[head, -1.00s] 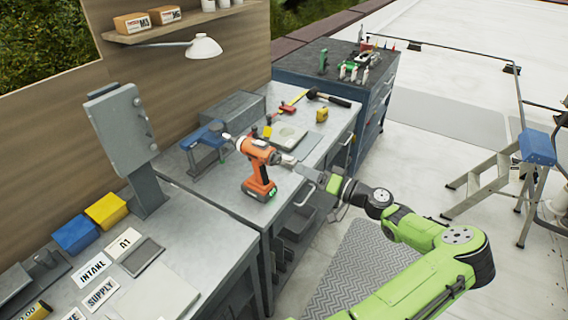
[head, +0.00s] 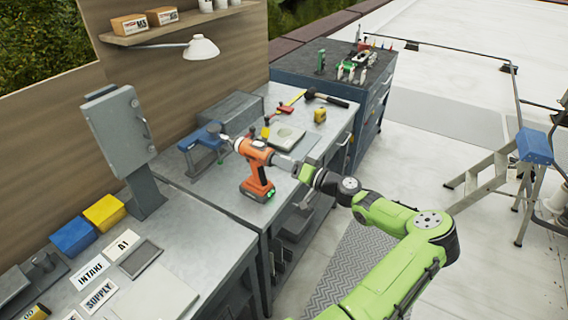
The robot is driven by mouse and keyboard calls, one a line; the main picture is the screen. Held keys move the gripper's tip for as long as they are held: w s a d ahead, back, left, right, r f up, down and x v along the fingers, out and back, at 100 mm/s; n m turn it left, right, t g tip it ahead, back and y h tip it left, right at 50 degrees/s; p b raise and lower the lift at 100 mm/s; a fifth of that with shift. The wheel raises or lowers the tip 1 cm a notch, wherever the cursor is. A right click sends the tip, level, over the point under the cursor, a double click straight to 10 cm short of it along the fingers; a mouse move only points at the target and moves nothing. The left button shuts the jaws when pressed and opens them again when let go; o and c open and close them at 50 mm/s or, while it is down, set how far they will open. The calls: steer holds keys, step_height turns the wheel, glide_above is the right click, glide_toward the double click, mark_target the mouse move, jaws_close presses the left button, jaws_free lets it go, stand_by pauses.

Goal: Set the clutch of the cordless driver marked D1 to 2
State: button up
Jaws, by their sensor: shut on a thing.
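The orange and black cordless driver (head: 256,168) stands upright near the front edge of the grey bench, its battery foot at the bottom. Its nose points left, towards the blue vise. The mark D1 and the clutch numbers are too small to read. My gripper (head: 272,158) reaches in from the right and is shut on the driver at the rear of its upper body. The fingertips are small and partly hidden, so the exact grip is unclear.
The blue vise (head: 203,138) is close to the driver's nose. A grey pad (head: 287,136), a yellow tape measure (head: 320,115) and a hammer (head: 327,99) lie behind. A grey box on a post (head: 120,128) stands left.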

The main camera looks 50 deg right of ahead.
steer(key=shift+c, duration=0.4)
steer(key=shift+m, duration=0.3)
steer(key=shift+m+p, duration=1.95)
steer(key=shift+m, duration=1.25)
steer(key=shift+f, duration=0.1)
steer(key=o, duration=1.1)
steer(key=shift+c, duration=0.2)
